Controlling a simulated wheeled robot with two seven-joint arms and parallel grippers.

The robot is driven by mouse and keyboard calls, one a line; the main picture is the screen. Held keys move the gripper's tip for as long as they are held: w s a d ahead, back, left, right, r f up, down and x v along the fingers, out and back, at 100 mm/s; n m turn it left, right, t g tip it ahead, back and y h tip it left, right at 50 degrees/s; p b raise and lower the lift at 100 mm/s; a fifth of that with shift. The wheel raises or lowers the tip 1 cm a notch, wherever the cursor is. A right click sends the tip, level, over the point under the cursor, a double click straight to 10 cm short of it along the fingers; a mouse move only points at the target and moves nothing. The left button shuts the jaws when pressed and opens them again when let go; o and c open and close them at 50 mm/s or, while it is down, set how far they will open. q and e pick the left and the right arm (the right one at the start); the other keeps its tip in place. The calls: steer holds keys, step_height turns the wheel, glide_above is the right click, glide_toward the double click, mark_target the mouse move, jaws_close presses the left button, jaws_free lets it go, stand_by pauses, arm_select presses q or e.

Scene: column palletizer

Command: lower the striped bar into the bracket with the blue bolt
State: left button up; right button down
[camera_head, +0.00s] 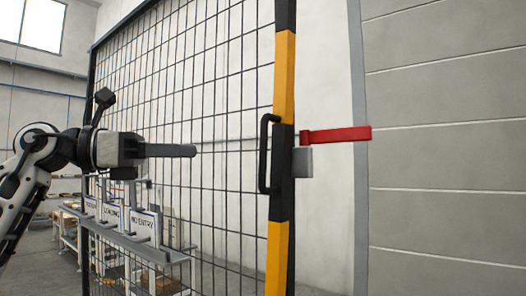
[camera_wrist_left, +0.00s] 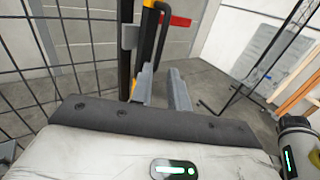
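My left gripper (camera_head: 190,150) comes in from the left in the head view, level, in front of a mesh panel. Its fingers point right toward an upright yellow-and-black striped post (camera_head: 284,60), with a clear gap between. In the left wrist view its two grey fingers (camera_wrist_left: 162,72) stand apart with nothing between them. The post carries a black handle (camera_head: 264,155) and a grey block (camera_head: 302,160). A red bar (camera_head: 340,135) sticks out to the right from beside the block. I see no separate striped bar, and no bracket with a blue bolt. My right gripper is not in view.
The black wire mesh (camera_head: 225,100) fills the middle left. Several signs, one reading NO ENTRY (camera_head: 146,225), stand on a rail low behind it. A grey panelled wall (camera_head: 445,200) is at the right. Bare floor (camera_wrist_left: 225,85) shows beyond the fingers.

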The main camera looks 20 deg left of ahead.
arm_select(q)
steer(key=p, duration=0.3)
glide_above(264, 183)
steer(key=shift+w+a, duration=0.1)
steer(key=shift+w, duration=0.1)
jaws_close()
